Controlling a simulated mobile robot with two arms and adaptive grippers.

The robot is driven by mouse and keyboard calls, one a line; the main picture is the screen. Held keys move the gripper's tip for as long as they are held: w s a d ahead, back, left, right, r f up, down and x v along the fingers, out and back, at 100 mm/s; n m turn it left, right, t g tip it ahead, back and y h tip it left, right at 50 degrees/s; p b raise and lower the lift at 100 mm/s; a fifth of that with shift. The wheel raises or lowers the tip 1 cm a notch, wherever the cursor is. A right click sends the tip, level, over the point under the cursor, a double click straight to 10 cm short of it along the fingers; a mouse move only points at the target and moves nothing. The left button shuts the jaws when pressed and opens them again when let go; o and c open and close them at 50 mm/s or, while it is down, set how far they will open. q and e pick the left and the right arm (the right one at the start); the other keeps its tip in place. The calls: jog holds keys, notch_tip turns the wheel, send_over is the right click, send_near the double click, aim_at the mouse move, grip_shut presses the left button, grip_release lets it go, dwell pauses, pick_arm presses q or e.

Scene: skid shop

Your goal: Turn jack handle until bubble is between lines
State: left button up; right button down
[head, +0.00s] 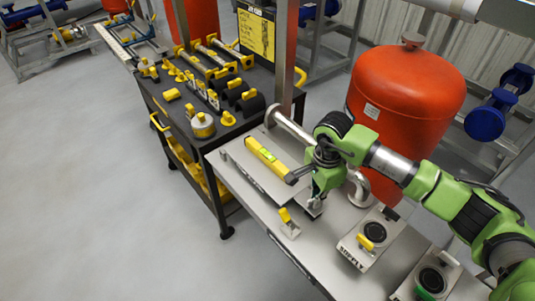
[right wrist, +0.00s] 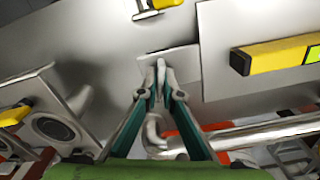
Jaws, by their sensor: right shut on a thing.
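The yellow spirit level (head: 265,158) lies on a raised grey metal plate (head: 240,168) on the bench. Its green vial shows, but the bubble and lines are too small to read. One end of the level also shows at the right of the right wrist view (right wrist: 280,55). My right gripper (head: 316,206) points down at the plate's near right edge, beside the level. In the right wrist view its fingertips (right wrist: 160,78) are shut together on the jack handle, which they mostly hide. A thin metal tab lies behind them. My left gripper is not in view.
A metal pipe (head: 292,126) runs behind the level, and a bent pipe (head: 361,188) is right of my gripper. A small yellow-handled part (head: 288,222) and a valve box (head: 370,238) sit nearby. A black tool cart (head: 205,138) and red tank (head: 405,95) stand behind.

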jog(key=shift+f+n+b, duration=0.1)
jog(key=shift+n+b, duration=1.15)
jog(key=shift+n, duration=0.35)
jog(key=shift+n+b, duration=0.5)
jog(key=shift+b, duration=0.3)
jog(key=shift+n+b, duration=0.8)
jog(key=shift+b, duration=0.05)
jog(key=shift+n, duration=0.4)
jog(key=shift+b, duration=0.3)
